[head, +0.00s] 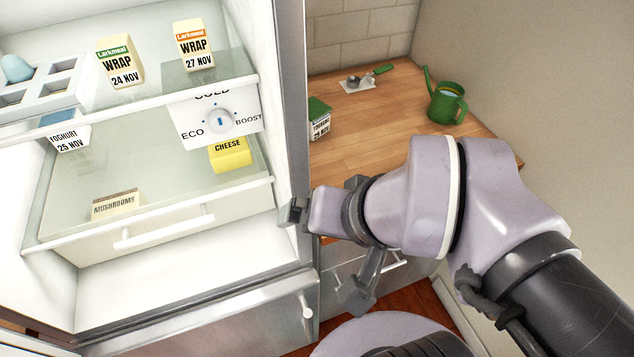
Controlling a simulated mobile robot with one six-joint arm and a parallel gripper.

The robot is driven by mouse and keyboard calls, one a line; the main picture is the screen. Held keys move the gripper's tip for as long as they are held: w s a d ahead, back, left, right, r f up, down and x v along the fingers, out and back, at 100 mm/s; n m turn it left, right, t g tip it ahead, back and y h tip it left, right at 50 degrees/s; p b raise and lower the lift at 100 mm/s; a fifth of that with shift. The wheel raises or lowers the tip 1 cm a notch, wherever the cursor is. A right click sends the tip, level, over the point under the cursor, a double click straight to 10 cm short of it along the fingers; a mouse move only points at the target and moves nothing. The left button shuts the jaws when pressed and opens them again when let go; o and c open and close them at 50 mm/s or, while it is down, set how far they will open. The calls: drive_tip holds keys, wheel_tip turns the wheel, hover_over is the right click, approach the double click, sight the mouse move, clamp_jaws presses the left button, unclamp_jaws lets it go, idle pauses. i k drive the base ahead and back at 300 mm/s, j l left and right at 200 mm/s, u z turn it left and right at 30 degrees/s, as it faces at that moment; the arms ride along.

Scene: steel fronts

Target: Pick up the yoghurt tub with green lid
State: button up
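The yoghurt tub with green lid (319,119) stands on the wooden counter just right of the fridge's edge. It has a white label with dark print, and its left part is hidden behind the fridge edge. My gripper (330,252) is in front of the counter, nearer the camera and below the tub, apart from it. Its dark fingers show spread wide apart on either side of my pale wrist, with nothing seen between them. The wrist hides part of the gripper. Another yoghurt tub, with a blue lid (62,130), stands in the fridge.
The open fridge holds two wrap cartons (121,64) (193,46), cheese (230,154), mushrooms (116,204) and a dial panel (218,120).

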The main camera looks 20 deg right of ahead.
sight(319, 112)
drive_tip(key=l+u, duration=0.6)
drive_tip(key=u, duration=0.2)
drive_tip(key=k+l+u, duration=0.15)
drive_tip(key=l+u, duration=0.15)
drive_tip(key=u, duration=0.15)
drive_tip(key=k+l+u, duration=0.1)
drive_tip(key=l+u, duration=0.15)
drive_tip(key=u, duration=0.15)
drive_tip(key=i+l+u, duration=0.2)
drive_tip(key=i+l, duration=0.15)
drive_tip(key=l, duration=0.1)
